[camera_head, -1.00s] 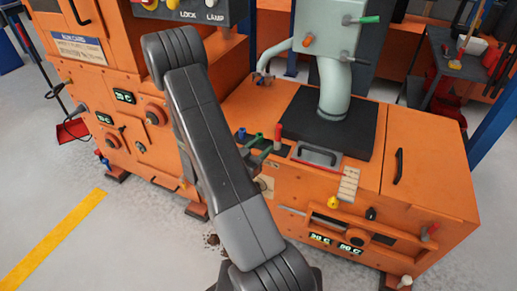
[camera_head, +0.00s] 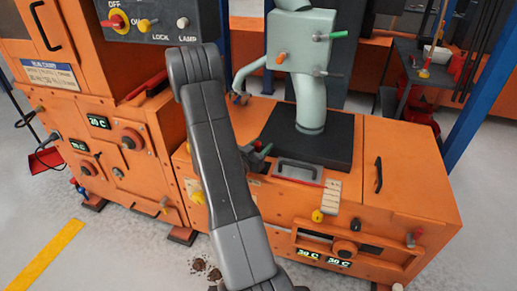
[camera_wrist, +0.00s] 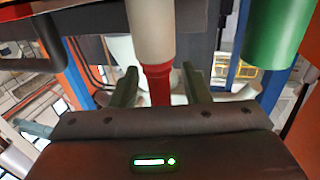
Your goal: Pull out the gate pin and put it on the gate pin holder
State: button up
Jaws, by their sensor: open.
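My gripper (camera_head: 262,152) is at the left part of the orange machine's top, partly behind my own arm in the head view. In the wrist view its two grey-green fingers (camera_wrist: 160,88) are apart. A cream-and-red rod (camera_wrist: 155,50) shows between them, its red part (camera_wrist: 156,82) in the gap. Whether the fingers touch it cannot be told. A green cylinder (camera_wrist: 277,40) is close by on the right. I cannot tell for sure which part is the gate pin or the gate pin holder. My arm hides part of that area.
A grey-green spout unit (camera_head: 302,50) stands on a black plate (camera_head: 310,140). In front are a grey handle (camera_head: 298,170), a cream strip (camera_head: 331,195) and a yellow knob (camera_head: 317,215). A taller orange cabinet (camera_head: 85,110) stands left.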

jog(key=shift+c, duration=0.2)
grip_shut()
jog(key=shift+r+p, duration=0.3)
jog(key=shift+r, duration=0.35)
jog(key=shift+r+p, duration=1.65)
jog(key=shift+r, duration=1.05)
notch_tip(320, 180, up, 4)
jog(key=shift+p, duration=1.15)
